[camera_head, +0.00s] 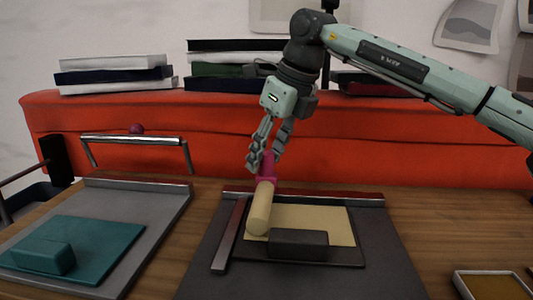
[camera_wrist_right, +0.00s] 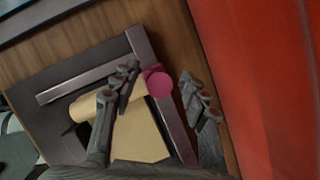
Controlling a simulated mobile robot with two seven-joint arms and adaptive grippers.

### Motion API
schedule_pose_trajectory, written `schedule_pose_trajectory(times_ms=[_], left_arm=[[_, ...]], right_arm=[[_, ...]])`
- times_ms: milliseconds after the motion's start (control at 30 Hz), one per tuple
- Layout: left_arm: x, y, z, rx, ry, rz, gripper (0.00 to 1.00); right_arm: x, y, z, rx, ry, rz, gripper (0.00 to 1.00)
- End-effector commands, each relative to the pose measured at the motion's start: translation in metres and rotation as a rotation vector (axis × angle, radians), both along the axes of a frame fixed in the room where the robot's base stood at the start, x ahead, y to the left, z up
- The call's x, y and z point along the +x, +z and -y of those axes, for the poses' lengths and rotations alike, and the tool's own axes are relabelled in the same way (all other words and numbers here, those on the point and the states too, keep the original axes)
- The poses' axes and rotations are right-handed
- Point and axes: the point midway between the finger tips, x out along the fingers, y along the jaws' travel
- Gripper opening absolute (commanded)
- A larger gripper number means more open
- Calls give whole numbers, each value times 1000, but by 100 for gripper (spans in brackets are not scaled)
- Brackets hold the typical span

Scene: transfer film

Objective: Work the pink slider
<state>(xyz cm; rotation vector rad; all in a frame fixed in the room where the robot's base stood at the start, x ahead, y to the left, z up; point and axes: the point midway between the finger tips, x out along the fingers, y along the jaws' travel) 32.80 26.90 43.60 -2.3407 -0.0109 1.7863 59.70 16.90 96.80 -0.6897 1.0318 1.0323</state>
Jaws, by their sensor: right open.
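The pink slider (camera_head: 266,168) is at the far end of a beige roller (camera_head: 259,208) lying over a cream sheet on the right dark board (camera_head: 200,262). In the right wrist view its round pink end (camera_wrist_right: 159,85) shows between my fingers, in front of the cream sheet's edge. My right gripper (camera_head: 265,159) is open, pointing down, with a finger on each side of the pink part. Whether either finger touches it I cannot tell. My left gripper is not in view.
A dark block (camera_head: 298,244) and a metal bar (camera_head: 229,236) lie beside the roller. A grey board (camera_head: 150,225) with a teal plate (camera_head: 105,240) is at left. A red ledge (camera_head: 400,135) bearing stacked books (camera_head: 235,58) stands behind. A shallow tray (camera_head: 490,284) is at front right.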

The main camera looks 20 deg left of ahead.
Motion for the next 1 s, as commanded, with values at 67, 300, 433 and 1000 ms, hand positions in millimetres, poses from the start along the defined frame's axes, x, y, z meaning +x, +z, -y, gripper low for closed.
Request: schedule_pose_trajectory(times_ms=[67, 300, 433, 1000], left_arm=[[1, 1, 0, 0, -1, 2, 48], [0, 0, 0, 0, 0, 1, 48], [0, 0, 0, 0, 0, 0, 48], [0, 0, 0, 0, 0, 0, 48]], right_arm=[[0, 3, 1, 0, 0, 1, 44], [-5, 38, 14, 2, -1, 4, 44], [-9, 64, 24, 2, -2, 3, 44], [-18, 111, 43, 0, 0, 0, 44]])
